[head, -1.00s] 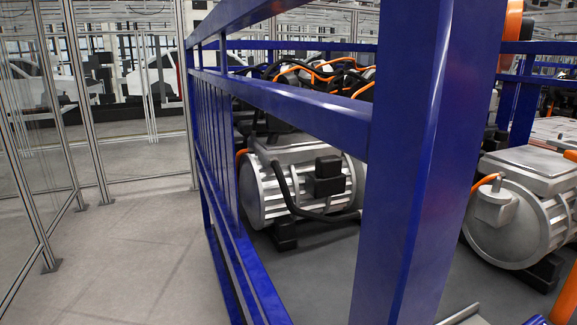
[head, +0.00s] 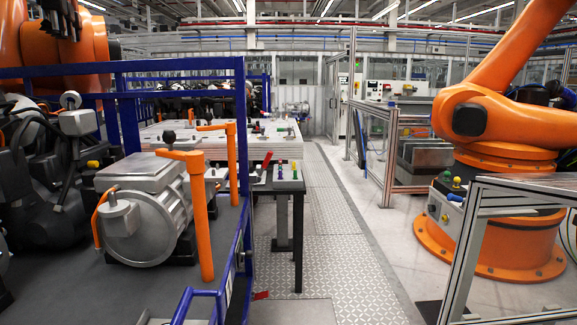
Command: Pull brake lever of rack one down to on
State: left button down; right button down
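A blue-framed rack (head: 245,215) fills the left side of the head view, with a silver motor (head: 145,225) on its grey deck. Which rack is rack one cannot be told. Two orange upright bars with bent tops, a nearer one (head: 199,215) and a farther one (head: 232,160), stand at the rack's right side. A small red piece (head: 261,295) shows low beside the rack's right edge; whether it is the brake lever, and its position, cannot be told. I cannot identify either of my grippers in the view.
A work table (head: 285,186) with coloured tools stands beyond the rack. A checkered metal walkway (head: 315,235) runs clear down the middle. At right are a large orange robot (head: 500,150) and a metal-framed stand (head: 480,215). Another orange machine (head: 85,45) stands upper left.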

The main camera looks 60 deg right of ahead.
aim_at(269, 154)
jog(key=z, duration=1.85)
jog(key=l, duration=0.15)
jog(key=i+l, duration=0.25)
jog(key=l, duration=0.15)
jog(key=i+l, duration=0.2)
jog(key=l, duration=0.2)
jog(key=i+l, duration=0.45)
jog(key=l, duration=0.3)
jog(key=i+l+z, duration=0.1)
jog(key=i, duration=1.4)
jog(key=i+j, duration=0.15)
jog(key=j, duration=0.15)
jog(key=i+j, duration=0.1)
jog(key=j, duration=0.25)
jog(key=i+j, duration=0.15)
jog(key=j, duration=0.15)
